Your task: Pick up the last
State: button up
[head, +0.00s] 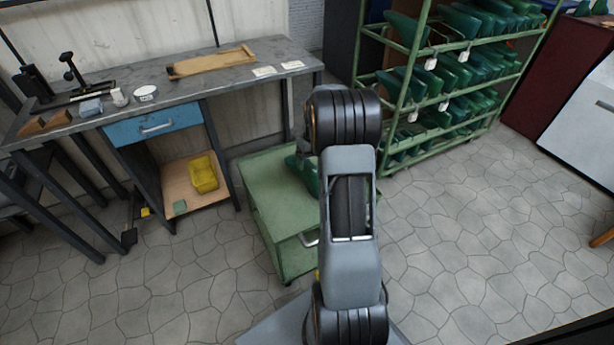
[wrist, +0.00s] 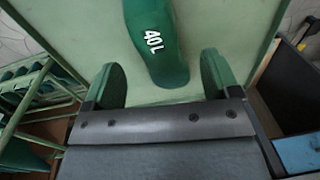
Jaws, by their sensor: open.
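The last is a green shoe form marked "40 L" in white. In the wrist view the last (wrist: 152,22) lies on a pale green top, its near end reaching between my fingers. My gripper (wrist: 164,76) is open, one finger on each side of the last with a gap on both sides. I cannot tell how far above the top the fingertips are. In the head view the last (head: 304,172) sits on the green cabinet (head: 262,172), partly hidden behind my arm.
A green rack (head: 400,85) with several tagged green lasts stands behind, to the right. A grey workbench (head: 205,72) with a blue drawer (head: 150,124), wooden piece (head: 212,63) and small tools is at left. A yellow bin (head: 204,175) sits below.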

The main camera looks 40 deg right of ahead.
aim_at(312, 169)
jog(key=shift+a+f+b, duration=0.1)
jog(key=shift+f+b, duration=1.2)
jog(key=shift+f, duration=1.4)
jog(key=shift+c, duration=0.5)
jog(key=c, duration=0.9)
jog(key=shift+r, duration=0.15)
jog(key=shift+c, duration=0.3)
jog(key=shift+r, duration=0.1)
